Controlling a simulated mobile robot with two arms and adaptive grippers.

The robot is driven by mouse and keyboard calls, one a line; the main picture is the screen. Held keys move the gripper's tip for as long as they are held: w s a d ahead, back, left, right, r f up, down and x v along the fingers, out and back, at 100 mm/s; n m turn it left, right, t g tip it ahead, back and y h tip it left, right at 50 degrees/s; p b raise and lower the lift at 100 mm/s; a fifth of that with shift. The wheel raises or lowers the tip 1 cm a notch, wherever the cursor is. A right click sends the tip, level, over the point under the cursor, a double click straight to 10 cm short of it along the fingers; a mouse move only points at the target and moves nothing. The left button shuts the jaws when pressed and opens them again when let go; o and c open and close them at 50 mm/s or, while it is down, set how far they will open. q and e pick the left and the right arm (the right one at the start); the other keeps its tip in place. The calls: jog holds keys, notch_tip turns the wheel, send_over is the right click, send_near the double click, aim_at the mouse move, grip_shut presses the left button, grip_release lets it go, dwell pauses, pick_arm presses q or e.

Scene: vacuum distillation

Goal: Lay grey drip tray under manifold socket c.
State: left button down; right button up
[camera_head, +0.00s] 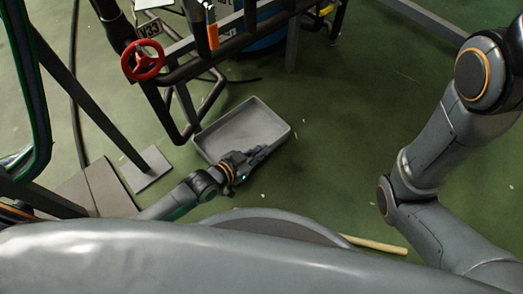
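The grey drip tray (243,127) is a shallow rectangular pan, empty inside, at the centre of the head view, close to the floor. Whether it rests flat on the floor is unclear. My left gripper (255,156) is at the tray's near rim, overlapping it in the picture. Its fingers are dark and small here, so I cannot tell whether they are closed on the rim. My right arm shows at the right, but its gripper is out of view. I cannot make out which part of the pipework is manifold socket c.
Dark pipework (188,116) stands just left of and behind the tray, with a red valve wheel (142,60), a V33 label (149,28) and an orange-handled part (212,32). A yellowish rod (375,244) lies on the green floor. Floor right of the tray is clear.

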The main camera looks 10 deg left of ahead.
pick_arm(q)
jog(key=shift+w+f+b, duration=0.1)
jog(key=shift+f+b, duration=0.25)
jog(key=shift+f, duration=0.1)
dwell(0.4)
jog(key=c, duration=1.4)
grip_release()
jog(key=shift+c, duration=0.2)
jog(key=shift+f, duration=0.15)
jog(key=v, duration=1.2)
